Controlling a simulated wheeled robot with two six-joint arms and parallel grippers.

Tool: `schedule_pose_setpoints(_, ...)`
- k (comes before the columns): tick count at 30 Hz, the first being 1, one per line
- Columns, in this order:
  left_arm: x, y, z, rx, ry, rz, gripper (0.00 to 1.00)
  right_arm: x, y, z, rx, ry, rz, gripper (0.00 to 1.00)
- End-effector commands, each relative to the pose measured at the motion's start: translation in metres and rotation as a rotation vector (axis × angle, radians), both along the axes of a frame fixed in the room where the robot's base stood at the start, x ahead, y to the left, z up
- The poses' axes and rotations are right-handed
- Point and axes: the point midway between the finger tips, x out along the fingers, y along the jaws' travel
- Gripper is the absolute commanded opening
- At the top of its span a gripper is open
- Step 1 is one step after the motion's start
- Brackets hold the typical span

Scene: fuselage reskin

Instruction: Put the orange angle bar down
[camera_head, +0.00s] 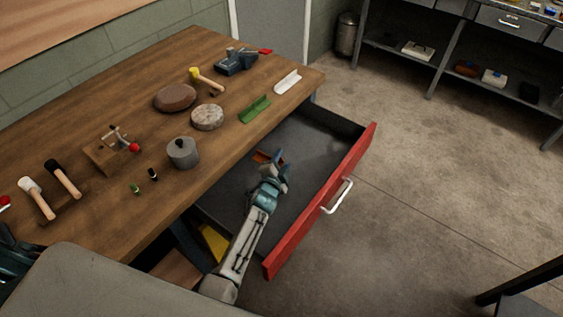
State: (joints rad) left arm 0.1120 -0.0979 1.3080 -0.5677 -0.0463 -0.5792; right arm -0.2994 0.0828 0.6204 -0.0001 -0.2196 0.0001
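The orange angle bar (261,157) shows as a small orange piece inside the open drawer, close under the table's edge.
The drawer has a red front (325,200) with a white handle (338,197). On the wooden table (215,45) lie a green angle piece (255,109), a white angle piece (288,82), a grey lidded pot (183,153) and several tools. The drawer floor around my gripper looks clear.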

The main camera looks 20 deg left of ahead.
Motion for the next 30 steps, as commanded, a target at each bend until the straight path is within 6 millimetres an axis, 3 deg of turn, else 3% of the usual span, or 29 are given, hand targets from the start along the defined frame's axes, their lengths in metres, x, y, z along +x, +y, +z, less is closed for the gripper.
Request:
schedule_pose_setpoints(8,0.000,0.000,0.002,0.000,0.000,0.000,0.44,0.000,0.001,0.002,0.001,0.000,0.000,0.36)
schedule_pose_setpoints(13,0.000,0.000,0.017,0.000,-0.001,0.000,0.44,0.000,0.004,0.017,0.004,0.000,-0.002,0.36)
schedule_pose_setpoints(24,-0.082,0.000,0.030,0.000,0.002,0.000,0.44,-0.001,0.005,0.045,0.005,0.001,-0.002,0.36)
schedule_pose_setpoints(30,-0.110,0.001,0.034,0.000,0.001,0.000,0.44,-0.001,0.005,0.051,0.005,0.001,-0.002,0.36)
